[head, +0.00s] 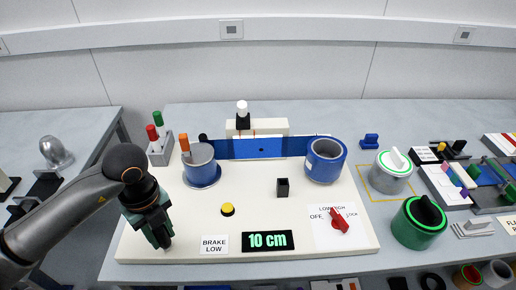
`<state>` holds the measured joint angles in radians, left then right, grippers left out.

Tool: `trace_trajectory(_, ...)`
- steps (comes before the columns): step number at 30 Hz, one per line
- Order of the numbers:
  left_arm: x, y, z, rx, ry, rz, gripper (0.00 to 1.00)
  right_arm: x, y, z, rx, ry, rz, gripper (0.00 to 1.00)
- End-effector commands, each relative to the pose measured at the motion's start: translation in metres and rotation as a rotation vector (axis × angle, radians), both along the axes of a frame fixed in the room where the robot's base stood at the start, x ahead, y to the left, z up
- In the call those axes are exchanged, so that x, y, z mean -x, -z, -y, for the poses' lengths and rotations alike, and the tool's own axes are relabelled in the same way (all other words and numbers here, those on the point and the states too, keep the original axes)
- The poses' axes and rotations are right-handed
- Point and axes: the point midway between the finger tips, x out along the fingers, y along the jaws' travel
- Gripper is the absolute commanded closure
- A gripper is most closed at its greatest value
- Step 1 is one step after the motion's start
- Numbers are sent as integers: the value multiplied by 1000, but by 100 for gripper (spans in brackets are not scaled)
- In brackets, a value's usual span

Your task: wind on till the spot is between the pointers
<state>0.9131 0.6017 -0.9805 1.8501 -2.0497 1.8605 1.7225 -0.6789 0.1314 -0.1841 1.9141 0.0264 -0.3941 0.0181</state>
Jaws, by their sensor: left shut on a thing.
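A blue strip (290,146) runs between a left roll (199,163) with an orange-topped crank handle (184,143) and a right blue roll (325,160). My right gripper is not in view.
The white board (190,218) carries a yellow button (228,209), a "BRAKE LOW" label (214,244), a display reading 10 cm (267,241) and a red knob (339,220). A holder with coloured handles (160,150) stands behind left. Pots and parts crowd the right side.

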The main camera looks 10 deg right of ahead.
Motion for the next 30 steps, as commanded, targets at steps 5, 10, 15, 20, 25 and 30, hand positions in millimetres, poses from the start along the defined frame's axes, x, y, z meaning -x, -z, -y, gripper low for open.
trace_trajectory(5, 1, 1, -2, -2, -3, -1, 100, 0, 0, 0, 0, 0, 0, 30)
trace_trajectory(10, 1, 1, -2, -2, -3, -1, 100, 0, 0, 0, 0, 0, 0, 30)
trace_trajectory(15, 3, 1, -8, -3, -4, 0, 100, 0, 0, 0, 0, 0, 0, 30)
trace_trajectory(20, 7, 1, -15, -3, -4, 1, 100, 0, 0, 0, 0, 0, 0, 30)
trace_trajectory(25, 7, 0, -15, -3, -3, 2, 100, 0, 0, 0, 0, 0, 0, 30)
trace_trajectory(30, 7, 0, -15, -3, -3, 2, 100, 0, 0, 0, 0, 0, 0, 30)
